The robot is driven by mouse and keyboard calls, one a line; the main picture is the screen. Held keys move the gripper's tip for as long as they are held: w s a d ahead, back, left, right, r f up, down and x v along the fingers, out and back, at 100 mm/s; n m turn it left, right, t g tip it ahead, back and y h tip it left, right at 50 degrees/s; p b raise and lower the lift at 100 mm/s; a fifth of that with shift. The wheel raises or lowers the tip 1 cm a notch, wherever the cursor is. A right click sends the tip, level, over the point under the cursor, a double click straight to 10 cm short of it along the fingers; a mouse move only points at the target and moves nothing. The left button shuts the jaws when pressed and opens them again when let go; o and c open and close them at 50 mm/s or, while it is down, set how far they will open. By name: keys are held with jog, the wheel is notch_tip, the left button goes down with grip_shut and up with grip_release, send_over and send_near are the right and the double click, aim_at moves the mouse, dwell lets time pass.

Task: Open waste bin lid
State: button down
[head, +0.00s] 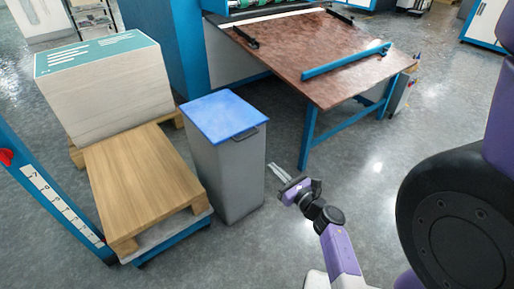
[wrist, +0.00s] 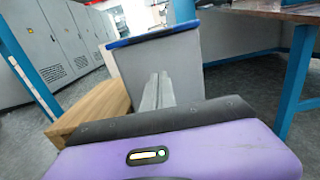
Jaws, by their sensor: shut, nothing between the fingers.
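The waste bin (head: 228,170) is a tall grey box standing on the floor at the middle of the head view. Its blue lid (head: 222,117) lies flat and closed on top, with a dark handle (head: 245,133) at the front right edge. My gripper (head: 278,173) is to the right of the bin, below lid height, with its fingers pointing toward the bin and apparently apart from it. The fingers (wrist: 158,92) are shut together and empty. In the wrist view the bin (wrist: 185,60) is straight ahead, with the lid's blue edge (wrist: 150,36) above the fingertips.
A wooden-topped cart (head: 145,170) stands close on the bin's left, with a large paper stack (head: 105,90) behind it. A brown table (head: 320,55) with blue legs stands behind right. The floor (head: 330,180) right of the bin is clear.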

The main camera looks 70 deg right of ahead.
jog(key=w+d+r, duration=0.4)
jog(key=w+d, duration=0.1)
jog(key=w, duration=0.4)
jog(key=shift+d+r, duration=0.25)
jog(key=shift+d, duration=0.15)
jog(key=shift+r, duration=0.1)
